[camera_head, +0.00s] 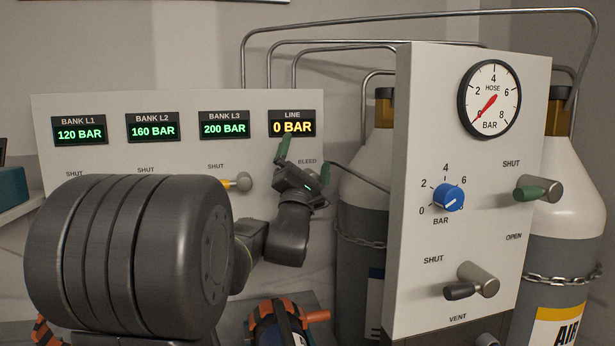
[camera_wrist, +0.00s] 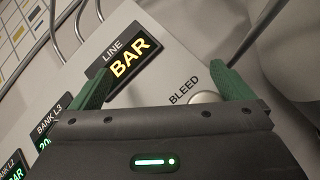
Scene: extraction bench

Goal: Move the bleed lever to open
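The BLEED label (camera_head: 307,162) is on the white panel under the yellow LINE display (camera_head: 292,124), which reads 0 BAR. In the head view my gripper (camera_head: 304,161) is in front of that spot and hides the bleed lever. In the wrist view a round pale metal hub (camera_wrist: 205,97) shows beside the BLEED label, partly covered by the gripper body. The lever's handle and its position cannot be seen. My gripper (camera_wrist: 165,82) is open, its two green fingers wide apart, with nothing visibly held between them.
A valve (camera_head: 243,181) with a yellow handle sits left of my gripper. The bank displays read 120, 160 and 200 BAR. On the right a white box (camera_head: 415,200) carries a gauge, a blue knob (camera_head: 448,197) and two levers. Chained cylinders (camera_head: 360,215) and metal pipes stand behind.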

